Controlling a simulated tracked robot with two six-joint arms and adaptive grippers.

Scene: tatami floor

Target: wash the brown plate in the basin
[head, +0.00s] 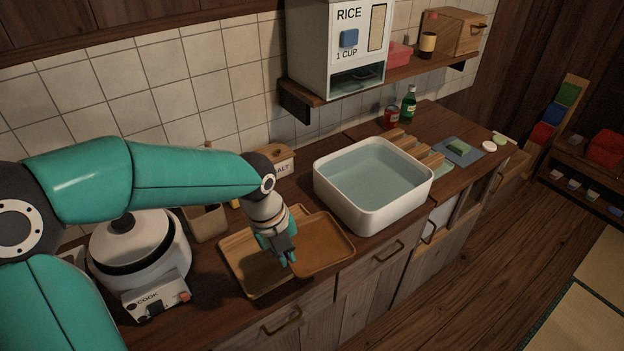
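A squarish brown plate (328,244) lies at the right part of a wooden tray (243,270) on the counter. My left gripper (287,261) points down over the tray, at the plate's left edge. It hides part of that edge, and I cannot tell whether its fingers are open or shut on the plate. The white basin (385,207) stands on the counter to the right of the plate and holds clear, bluish water. My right gripper is not in view.
A rice cooker (139,250) stands at the left, under my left arm. A salt box (282,162) is behind the tray. A rice dispenser (340,45) overhangs on the shelf.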

